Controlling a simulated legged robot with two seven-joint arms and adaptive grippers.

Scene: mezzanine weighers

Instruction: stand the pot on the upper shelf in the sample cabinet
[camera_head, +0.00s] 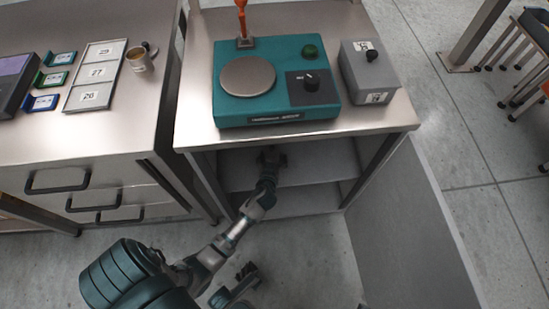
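The sample cabinet (350,194) is under the steel-topped bench, open at the front, with an upper shelf (325,168) and a lower floor (315,202). My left gripper (271,157) is inside it, at the upper shelf level, dark and small in the picture. Whether its fingers are open or shut on something is not clear. No pot shows clearly on the shelf; one could be hidden by the gripper. A dark gripper-like part (246,272), perhaps my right gripper, is low in front of the cabinet.
A teal weigher (230,105) and a grey box with a knob (368,72) stand on the cabinet's top. A tall grey panel (405,230) bounds the right side. The left bench (60,140) has drawers and a numbered tray (78,80). Stools (525,70) are far right.

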